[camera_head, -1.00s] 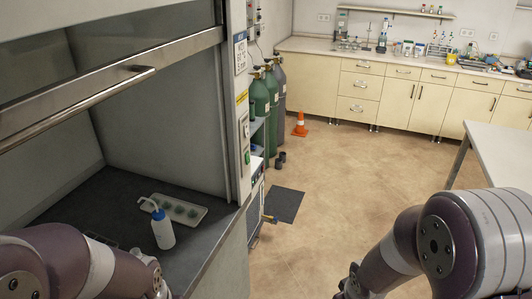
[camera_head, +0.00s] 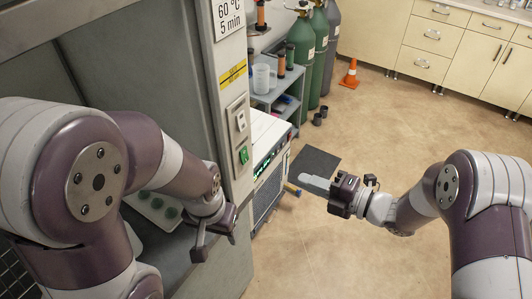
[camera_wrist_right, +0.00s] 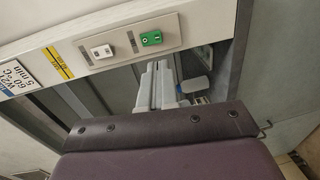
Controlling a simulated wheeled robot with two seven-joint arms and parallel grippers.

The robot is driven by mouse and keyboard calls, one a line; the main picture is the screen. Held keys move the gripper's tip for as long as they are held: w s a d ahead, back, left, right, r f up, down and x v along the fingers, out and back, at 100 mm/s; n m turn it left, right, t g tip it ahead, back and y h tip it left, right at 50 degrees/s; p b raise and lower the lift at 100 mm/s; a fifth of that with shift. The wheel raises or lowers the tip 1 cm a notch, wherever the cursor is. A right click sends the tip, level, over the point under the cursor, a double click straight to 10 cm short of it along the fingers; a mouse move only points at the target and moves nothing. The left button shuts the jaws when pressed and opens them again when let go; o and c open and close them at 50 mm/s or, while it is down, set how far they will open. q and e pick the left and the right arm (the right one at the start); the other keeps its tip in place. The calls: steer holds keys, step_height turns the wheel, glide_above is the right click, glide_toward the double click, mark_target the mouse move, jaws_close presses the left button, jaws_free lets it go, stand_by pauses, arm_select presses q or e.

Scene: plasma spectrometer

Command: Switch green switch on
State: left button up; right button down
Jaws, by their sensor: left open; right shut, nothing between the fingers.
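The green switch (camera_head: 243,155) sits low on the switch plate on the fume hood's front post, below a white switch (camera_head: 240,121). In the right wrist view the green switch (camera_wrist_right: 151,39) is near the top, beside the white switch (camera_wrist_right: 103,51). My right gripper (camera_head: 312,186) is shut and empty, to the right of the post and apart from the switch in the head view. Its fingers (camera_wrist_right: 157,84) show just below the green switch in the wrist view; the depth gap is unclear. My left gripper (camera_head: 216,240) is open and empty by the hood's front edge, below the switch.
A tray (camera_head: 150,212) with round green items lies in the hood, partly behind my left arm. A white instrument (camera_head: 268,140) and a grey shelf cart (camera_head: 282,95) stand beyond the post. Gas cylinders (camera_head: 319,50) and an orange cone (camera_head: 350,73) are behind. The floor at right is open.

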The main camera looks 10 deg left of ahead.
steer(key=s, duration=0.1)
steer(key=p, duration=0.4)
glide_toward(247, 160)
steer(key=x, duration=0.5)
steer(key=shift+a+r, duration=0.1)
steer(key=shift+a, duration=0.15)
steer(key=shift+w+a, duration=0.15)
steer(key=shift+a, duration=0.45)
arm_select(q)
steer(key=r, duration=0.4)
steer(key=shift+s+a+r, duration=0.15)
steer(key=shift+s, duration=0.2)
arm_select(e)
steer(key=shift+w+f, duration=0.1)
steer(key=shift+f, duration=0.1)
